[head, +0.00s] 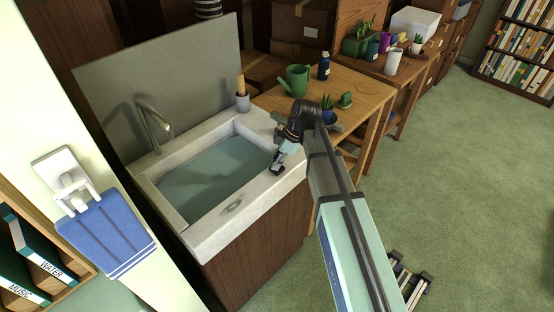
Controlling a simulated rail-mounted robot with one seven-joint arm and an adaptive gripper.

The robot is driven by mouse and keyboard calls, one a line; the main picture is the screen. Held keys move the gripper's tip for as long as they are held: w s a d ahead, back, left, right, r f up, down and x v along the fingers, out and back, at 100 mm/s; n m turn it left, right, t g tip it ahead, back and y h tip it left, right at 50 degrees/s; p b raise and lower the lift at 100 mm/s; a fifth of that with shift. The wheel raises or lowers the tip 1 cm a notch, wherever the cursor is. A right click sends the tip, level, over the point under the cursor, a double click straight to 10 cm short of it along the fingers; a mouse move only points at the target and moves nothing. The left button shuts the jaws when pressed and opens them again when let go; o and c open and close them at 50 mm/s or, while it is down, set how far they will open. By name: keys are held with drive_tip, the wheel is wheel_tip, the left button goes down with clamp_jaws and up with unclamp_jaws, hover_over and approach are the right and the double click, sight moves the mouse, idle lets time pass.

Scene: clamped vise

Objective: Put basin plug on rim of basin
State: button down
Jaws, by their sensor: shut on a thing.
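The basin (165,217) is a pale stone sink with a broad rim, and it holds greenish water. My gripper (277,169) is at the right-hand rim of the basin, with its dark fingers pointing down close to the rim's top. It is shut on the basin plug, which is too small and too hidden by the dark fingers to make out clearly. I cannot tell whether the plug touches the rim. A small grey oval mark (232,207) shows on the near rim.
A curved metal tap (154,125) stands at the basin's back left. A grey cup (242,102) with a brush is on the far corner. A wooden table (350,85) with a green watering can (295,80), bottle and potted plants stands right behind my arm. The near rim is mostly clear.

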drive_tip(key=shift+f, duration=0.15)
drive_tip(key=c, duration=1)
unclamp_jaws()
drive_tip(key=shift+o, duration=0.2)
drive_tip(key=shift+r, duration=0.3)
drive_tip(key=b+v, duration=0.2)
drive_tip(key=v, duration=0.9)
drive_tip(key=shift+d+r, duration=0.15)
drive_tip(key=shift+r, duration=0.25)
